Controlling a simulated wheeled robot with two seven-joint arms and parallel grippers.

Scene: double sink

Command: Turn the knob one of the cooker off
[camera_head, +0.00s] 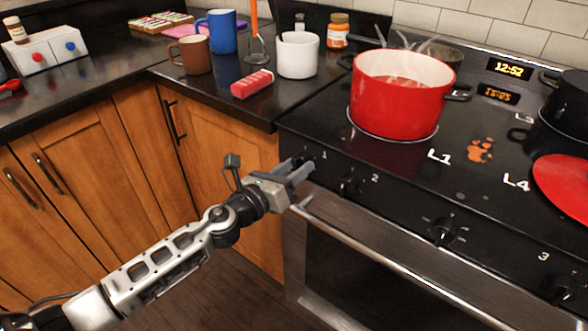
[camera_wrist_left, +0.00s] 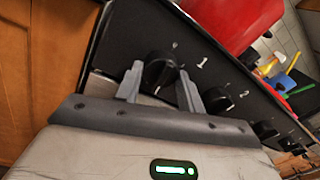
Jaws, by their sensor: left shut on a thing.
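Knob one (camera_wrist_left: 160,70) is a black knob on the cooker's dark front panel, by the white "1". In the head view it is mostly hidden by my left gripper (camera_head: 300,170) at the panel's left end. In the left wrist view the fingers of my left gripper (camera_wrist_left: 160,88) stand on either side of the knob, shut on it. The cooker (camera_head: 480,150) has a black top and a steel oven door below the panel. My right gripper is not in view.
Knob two (camera_head: 349,184) and further knobs (camera_head: 442,231) sit to the right along the panel. A steaming red pot (camera_head: 395,105) stands on the hob. Mugs, a white container (camera_head: 297,58) and a red packet (camera_head: 252,84) are on the counter.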

